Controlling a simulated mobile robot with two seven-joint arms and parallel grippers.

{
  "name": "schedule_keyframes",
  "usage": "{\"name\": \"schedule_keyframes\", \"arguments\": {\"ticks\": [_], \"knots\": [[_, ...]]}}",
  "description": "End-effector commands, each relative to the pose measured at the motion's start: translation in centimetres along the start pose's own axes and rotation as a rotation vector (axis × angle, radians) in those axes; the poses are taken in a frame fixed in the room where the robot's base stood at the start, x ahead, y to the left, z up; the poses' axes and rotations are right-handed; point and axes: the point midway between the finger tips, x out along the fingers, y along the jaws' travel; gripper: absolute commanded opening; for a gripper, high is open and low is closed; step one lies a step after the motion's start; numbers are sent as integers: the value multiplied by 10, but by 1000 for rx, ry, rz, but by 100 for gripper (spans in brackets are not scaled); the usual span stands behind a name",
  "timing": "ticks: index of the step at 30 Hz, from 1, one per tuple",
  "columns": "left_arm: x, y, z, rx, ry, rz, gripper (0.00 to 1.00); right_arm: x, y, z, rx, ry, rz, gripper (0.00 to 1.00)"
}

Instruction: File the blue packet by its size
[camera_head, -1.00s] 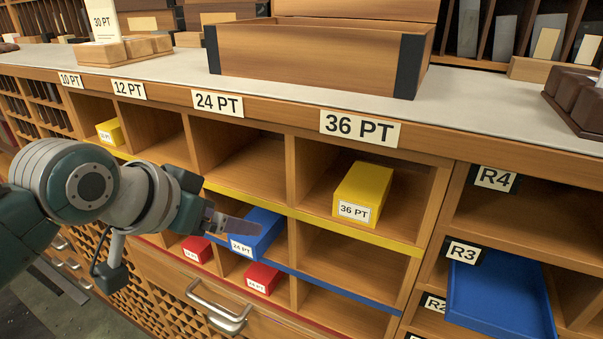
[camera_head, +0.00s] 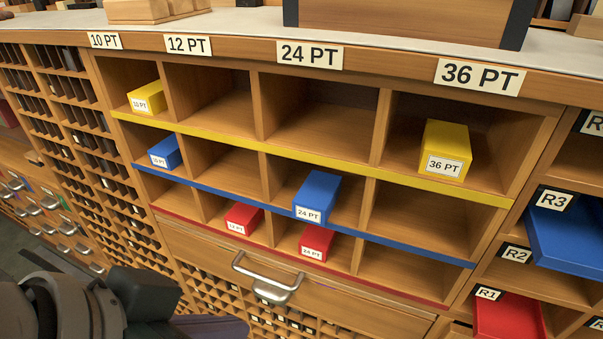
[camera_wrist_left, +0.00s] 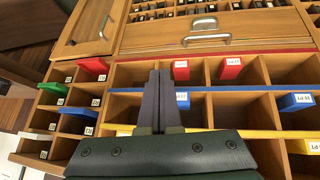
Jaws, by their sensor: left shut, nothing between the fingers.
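The blue 24 PT packet (camera_head: 309,208) sits in the blue-edged middle row, in the compartment under the 24 PT label (camera_head: 310,55), its labelled end facing out. It also shows in the left wrist view (camera_wrist_left: 183,99), just beside the fingers in the picture. A smaller blue 10 PT packet (camera_head: 165,152) is in the same row under the 10 PT label (camera_head: 104,41). My left gripper (camera_head: 215,326) is low at the lower left of the head view, apart from the rack. In the left wrist view its fingers (camera_wrist_left: 161,76) are together and empty. My right gripper is not in view.
Yellow packets (camera_head: 146,97) (camera_head: 447,150) stand in the top row and red ones (camera_head: 244,218) (camera_head: 316,243) in the bottom row. A drawer handle (camera_head: 267,280) sticks out below. Blue (camera_head: 565,240) and red (camera_head: 508,316) trays are at the right. The middle-row 36 PT compartment is empty.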

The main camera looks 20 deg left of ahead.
Motion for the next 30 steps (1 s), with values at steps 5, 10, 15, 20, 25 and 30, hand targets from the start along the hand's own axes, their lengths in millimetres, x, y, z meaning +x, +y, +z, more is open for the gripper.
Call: {"name": "schedule_keyframes", "arguments": {"ticks": [5, 10, 15, 20, 25, 30], "knots": [[54, 13, -19, -86, 216, 89, 0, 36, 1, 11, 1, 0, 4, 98], [94, 17, -44, -222, 474, 156, 0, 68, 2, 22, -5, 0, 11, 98], [118, 3, -62, -382, 721, 173, 0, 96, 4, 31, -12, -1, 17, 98], [125, -14, -68, -493, 886, 153, 0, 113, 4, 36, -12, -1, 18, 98], [126, -26, -69, -550, 971, 132, 0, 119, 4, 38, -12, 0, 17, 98], [132, -30, -80, -560, 990, 127, 0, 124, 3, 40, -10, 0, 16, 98]]}}
